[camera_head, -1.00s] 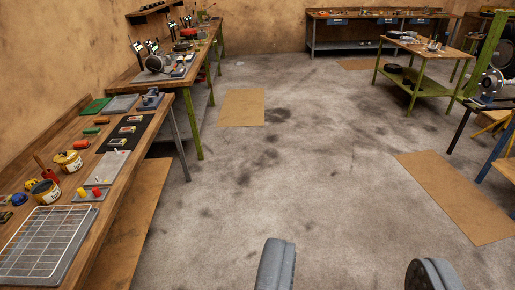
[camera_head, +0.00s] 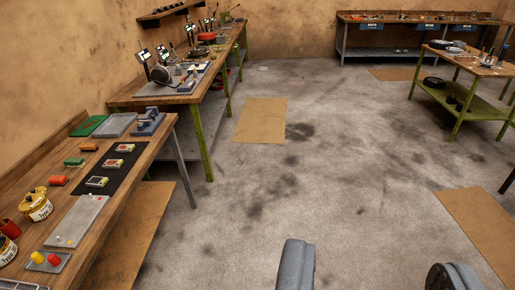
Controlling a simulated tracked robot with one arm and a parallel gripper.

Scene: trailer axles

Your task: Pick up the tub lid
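I cannot make out a tub lid as a separate thing. Two yellow-labelled tubs stand on the near left wooden bench (camera_head: 122,190). One tub (camera_head: 36,205) shows whole near the left edge. The other tub (camera_head: 7,250) is cut off by the frame edge. Whether a lid sits on either is too small to tell. My gripper (camera_head: 374,272) is open and empty at the bottom of the view. Its two grey fingers are wide apart above the concrete floor, well to the right of the tubs.
The near bench also holds a grey plate (camera_head: 78,220), a black mat (camera_head: 110,170) and a green tray (camera_head: 87,126). A green-legged bench (camera_head: 170,97) stands beyond it. A green-framed table (camera_head: 480,97) is at right. The floor between is open, with flat brown boards (camera_head: 260,118).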

